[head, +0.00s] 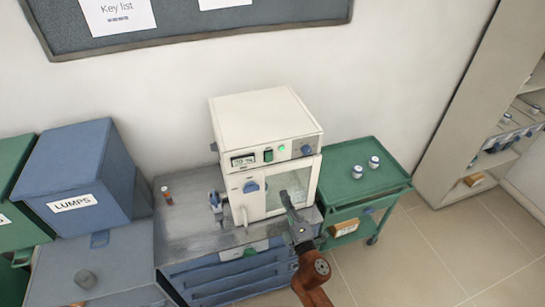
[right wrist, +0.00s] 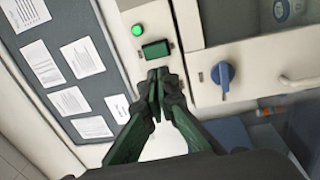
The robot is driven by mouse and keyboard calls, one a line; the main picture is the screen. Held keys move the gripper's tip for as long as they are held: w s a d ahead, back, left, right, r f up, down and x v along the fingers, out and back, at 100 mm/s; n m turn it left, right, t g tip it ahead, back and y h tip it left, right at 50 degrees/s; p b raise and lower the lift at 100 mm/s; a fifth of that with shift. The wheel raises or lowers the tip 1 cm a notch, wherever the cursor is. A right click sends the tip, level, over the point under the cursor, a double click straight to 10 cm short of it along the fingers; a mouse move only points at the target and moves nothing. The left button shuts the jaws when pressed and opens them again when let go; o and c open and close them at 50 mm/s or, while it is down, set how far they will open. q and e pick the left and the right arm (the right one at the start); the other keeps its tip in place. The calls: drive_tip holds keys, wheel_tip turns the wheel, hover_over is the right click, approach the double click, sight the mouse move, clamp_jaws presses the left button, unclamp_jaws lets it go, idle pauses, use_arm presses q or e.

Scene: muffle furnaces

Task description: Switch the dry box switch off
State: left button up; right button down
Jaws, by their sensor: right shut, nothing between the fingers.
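The white dry box (head: 262,120) stands on a grey bench top. Its front panel has a display (head: 244,160), a green switch (head: 268,155), a lit green lamp (head: 282,148) and a blue knob (head: 306,150). My right gripper (head: 287,196) is shut and empty in front of the door. In the right wrist view, the shut fingertips (right wrist: 157,76) appear just below the green switch (right wrist: 155,50); I cannot tell if they touch the panel. The lit lamp (right wrist: 137,30) is beyond the switch. My left gripper is out of view.
A blue door latch (right wrist: 222,74) is to the right of my fingers in the wrist view. A green cart (head: 345,187) with two small jars stands right of the dry box. A blue LUMPS bin (head: 75,170) is at left. Open floor lies at right.

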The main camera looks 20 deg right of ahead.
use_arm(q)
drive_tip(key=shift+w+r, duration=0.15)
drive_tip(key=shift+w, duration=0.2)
use_arm(e)
drive_tip(key=shift+s+a+r, duration=0.1)
drive_tip(key=shift+s+r, duration=0.1)
drive_tip(key=shift+r, duration=0.8)
drive_tip(key=p, duration=0.3)
approach(270, 156)
drive_tip(key=w, duration=0.6)
drive_tip(key=shift+w+a+r, duration=0.15)
drive_tip(key=shift+w+r, duration=0.15)
drive_tip(key=shift+w, duration=0.1)
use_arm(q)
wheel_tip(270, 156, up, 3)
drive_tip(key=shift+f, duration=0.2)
